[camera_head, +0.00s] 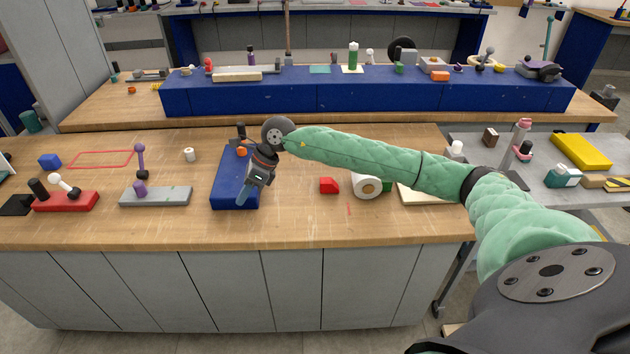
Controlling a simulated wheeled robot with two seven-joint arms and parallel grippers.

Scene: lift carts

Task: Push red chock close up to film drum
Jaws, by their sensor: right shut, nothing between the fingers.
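The red chock (328,185) is a small red wedge-like block on the wooden bench, right of the blue block. The film drum (367,187) looks like a white roll with a dark hole facing me, lying just right of the chock, with a small gap seeming to be between them. My right gripper (242,197) is shut and empty, pointing down over the blue block, well left of the chock. My left gripper is not in view.
A long blue block (228,178) lies under my right gripper. A green block (387,184) and a pale board (426,193) sit right of the drum. A grey base (155,196) and a red base (66,201) stand at left. The bench front before the chock is clear.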

